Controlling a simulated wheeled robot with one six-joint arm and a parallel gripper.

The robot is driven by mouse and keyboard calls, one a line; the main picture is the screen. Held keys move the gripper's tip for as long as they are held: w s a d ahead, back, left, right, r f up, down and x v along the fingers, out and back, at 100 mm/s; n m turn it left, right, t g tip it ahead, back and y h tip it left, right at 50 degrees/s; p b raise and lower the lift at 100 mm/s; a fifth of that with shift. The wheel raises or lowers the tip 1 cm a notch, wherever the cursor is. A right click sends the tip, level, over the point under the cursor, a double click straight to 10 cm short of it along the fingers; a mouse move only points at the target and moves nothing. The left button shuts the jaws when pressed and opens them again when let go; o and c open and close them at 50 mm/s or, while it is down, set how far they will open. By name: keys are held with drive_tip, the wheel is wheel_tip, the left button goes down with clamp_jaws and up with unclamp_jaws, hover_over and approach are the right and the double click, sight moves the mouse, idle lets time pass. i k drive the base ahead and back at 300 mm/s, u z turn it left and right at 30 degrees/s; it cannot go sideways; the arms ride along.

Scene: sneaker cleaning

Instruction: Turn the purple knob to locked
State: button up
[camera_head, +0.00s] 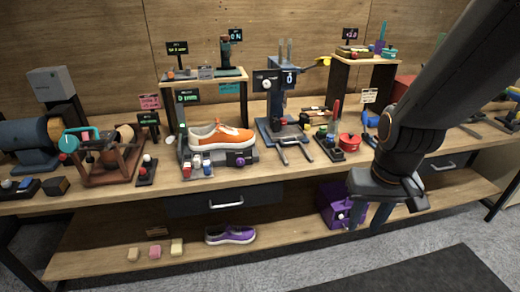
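A small purple knob (240,162) is on the front right of the grey stand (222,170) that bears an orange sneaker (222,136). The knob has a pale mark, too small to read, so I cannot tell its setting. My gripper (364,224) points down in front of the bench edge, well to the right of the knob and lower in the picture. Its two dark fingers are apart and nothing shows between them. It touches nothing that I can see.
Red, white and blue buttons (197,170) sit left of the knob. A blue press (281,110) stands right of the sneaker. A purple box (332,200) and a purple sneaker (230,234) are on the lower shelf (285,240). The space before the knob looks clear.

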sight(239, 161)
drive_tip(key=u, duration=0.15)
drive_tip(key=i, duration=0.9)
drive_tip(key=u, duration=0.5)
